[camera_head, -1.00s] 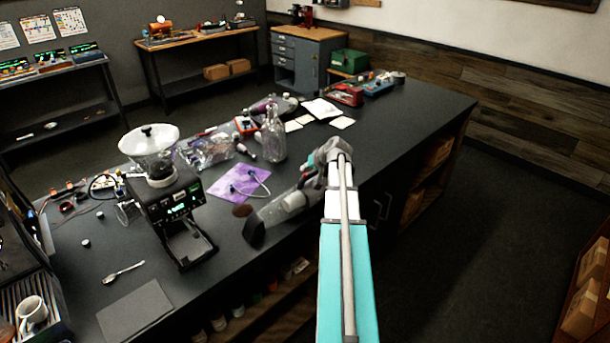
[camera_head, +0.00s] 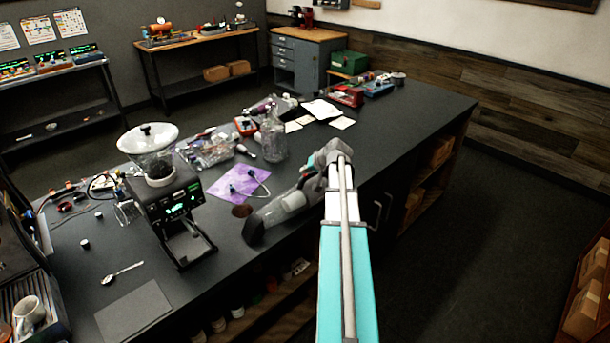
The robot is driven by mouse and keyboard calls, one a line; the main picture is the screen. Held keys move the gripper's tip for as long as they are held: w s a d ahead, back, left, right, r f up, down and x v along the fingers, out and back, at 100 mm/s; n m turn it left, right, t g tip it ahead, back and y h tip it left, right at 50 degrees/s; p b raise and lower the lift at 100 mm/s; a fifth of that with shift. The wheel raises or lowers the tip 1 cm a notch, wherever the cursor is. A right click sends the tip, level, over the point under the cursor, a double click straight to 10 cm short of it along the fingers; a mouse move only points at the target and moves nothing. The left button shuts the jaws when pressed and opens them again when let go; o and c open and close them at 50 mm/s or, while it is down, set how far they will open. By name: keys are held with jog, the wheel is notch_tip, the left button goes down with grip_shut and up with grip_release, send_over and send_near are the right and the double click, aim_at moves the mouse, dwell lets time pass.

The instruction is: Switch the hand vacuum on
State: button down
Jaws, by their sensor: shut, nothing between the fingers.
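The hand vacuum (camera_head: 273,212) lies on the dark workbench near its front edge. Its dark nozzle end points to the lower left and its grey body runs up to the right, toward my arm. My gripper (camera_head: 318,160) is at the vacuum's upper right end, above or against it; I cannot tell whether they touch. It is shut and empty. My wrist and arm hide the fingertips and part of the vacuum's handle end, and no switch can be made out.
A black coffee grinder (camera_head: 172,195) stands left of the vacuum. A spoon (camera_head: 122,273) and a grey mat (camera_head: 134,311) are at front left.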

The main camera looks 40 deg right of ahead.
jog(key=shift+r, duration=0.15)
jog(key=shift+r+p, duration=0.4)
jog(key=shift+p, duration=0.2)
notch_tip(320, 180, up, 6)
jog(key=p, duration=0.6)
dwell(0.4)
